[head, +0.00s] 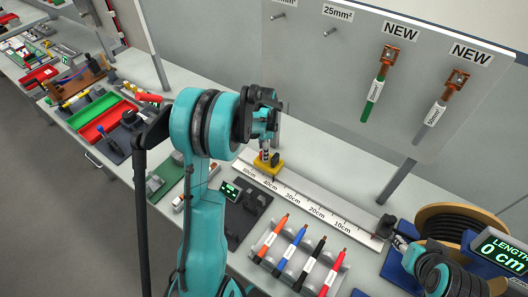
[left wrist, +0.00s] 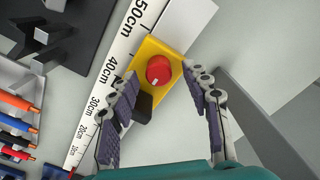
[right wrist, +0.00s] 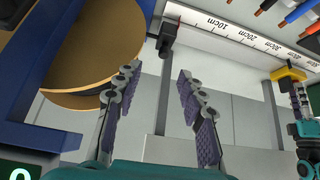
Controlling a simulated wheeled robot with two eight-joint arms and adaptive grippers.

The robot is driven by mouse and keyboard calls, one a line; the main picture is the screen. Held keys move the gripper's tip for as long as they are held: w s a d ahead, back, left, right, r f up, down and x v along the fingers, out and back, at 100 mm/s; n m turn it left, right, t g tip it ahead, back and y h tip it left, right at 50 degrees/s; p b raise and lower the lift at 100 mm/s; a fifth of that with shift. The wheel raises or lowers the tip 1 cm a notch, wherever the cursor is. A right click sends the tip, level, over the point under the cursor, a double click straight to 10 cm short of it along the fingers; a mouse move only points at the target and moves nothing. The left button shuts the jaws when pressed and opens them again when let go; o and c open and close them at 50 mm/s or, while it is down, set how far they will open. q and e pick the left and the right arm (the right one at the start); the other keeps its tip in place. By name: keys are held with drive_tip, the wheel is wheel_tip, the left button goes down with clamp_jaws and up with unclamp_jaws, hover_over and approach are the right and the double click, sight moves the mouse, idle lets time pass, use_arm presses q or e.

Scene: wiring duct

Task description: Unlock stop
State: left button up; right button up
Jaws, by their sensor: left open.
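The stop is a yellow block (left wrist: 172,48) on the ruler rail (head: 318,204), near the 40cm mark. A red round knob (left wrist: 159,70) with a small white mark sits on top, and a black part (left wrist: 143,106) sticks out beside it. The stop (head: 262,167) is partly hidden by my left gripper (head: 266,143) in the head view. My left gripper (left wrist: 160,80) is open above the stop, with a finger on either side of the knob and apart from it. My right gripper (right wrist: 158,72) is open and empty near the rail's 0 end.
A cable spool (head: 450,222) and a length display (head: 496,252) reading 0 cm stand at the right. A panel with hanging cables (head: 372,103) stands behind. A black end block (right wrist: 167,38) sits at the rail's end.

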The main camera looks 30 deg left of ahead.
use_arm(q)
drive_tip(key=shift+f, duration=0.4)
clamp_jaws()
